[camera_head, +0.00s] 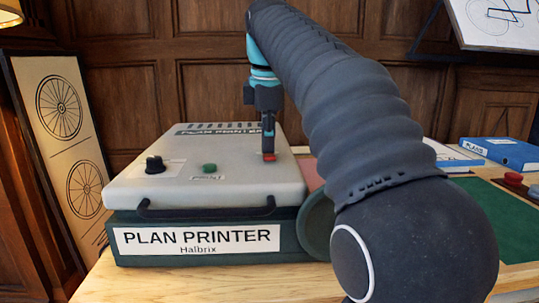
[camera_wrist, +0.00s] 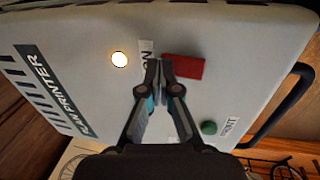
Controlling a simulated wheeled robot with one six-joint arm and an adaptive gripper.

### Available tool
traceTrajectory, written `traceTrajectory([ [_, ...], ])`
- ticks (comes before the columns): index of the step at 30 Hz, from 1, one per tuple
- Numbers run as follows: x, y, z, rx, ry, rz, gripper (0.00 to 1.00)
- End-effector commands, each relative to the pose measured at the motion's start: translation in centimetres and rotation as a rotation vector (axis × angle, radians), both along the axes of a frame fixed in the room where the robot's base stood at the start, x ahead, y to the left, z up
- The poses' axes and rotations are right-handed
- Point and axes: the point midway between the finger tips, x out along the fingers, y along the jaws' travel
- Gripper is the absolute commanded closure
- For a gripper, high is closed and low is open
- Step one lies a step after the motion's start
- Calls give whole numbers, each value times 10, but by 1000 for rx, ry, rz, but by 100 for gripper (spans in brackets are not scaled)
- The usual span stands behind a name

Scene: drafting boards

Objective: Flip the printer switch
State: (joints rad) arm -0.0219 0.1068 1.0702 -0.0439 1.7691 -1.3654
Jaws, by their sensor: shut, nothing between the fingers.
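The plan printer (camera_head: 205,190) stands on the wooden table, with a pale lid and a dark green base. A red switch (camera_head: 269,157) sits on the right part of its lid; it also shows in the wrist view (camera_wrist: 188,68). My gripper (camera_head: 268,150) is shut and empty, pointing down right at the red switch. In the wrist view its fingertips (camera_wrist: 161,68) are at the switch's left edge; I cannot tell whether they touch it. A round lamp (camera_wrist: 119,59) glows white beside a partly hidden label.
A green button (camera_head: 209,168) and a black knob (camera_head: 155,165) are on the lid. A black handle (camera_head: 205,210) runs along its front edge. A blue plans binder (camera_head: 495,150) lies on the right. My arm hides the table's middle.

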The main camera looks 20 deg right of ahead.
Motion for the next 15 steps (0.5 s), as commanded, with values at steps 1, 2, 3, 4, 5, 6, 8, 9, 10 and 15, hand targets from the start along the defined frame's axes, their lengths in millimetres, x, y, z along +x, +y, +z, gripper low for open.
traceTrajectory([
  [1, 0, 0, 4, 0, 0, 0, 100],
  [2, 0, 0, 6, 0, 0, 0, 100],
  [3, 0, 0, 9, 0, 0, 0, 100],
  [4, 0, 0, 11, 0, 0, 0, 100],
  [5, 0, 0, 13, 0, 0, 0, 100],
  [6, 0, 0, 16, 0, 0, 0, 100],
  [8, 0, 0, 19, 0, 0, 0, 100],
  [9, 0, 0, 22, 0, 0, 0, 100],
  [10, 0, 0, 23, 0, 0, 0, 100],
  [15, 0, 0, 32, 0, -1, 0, 100],
])
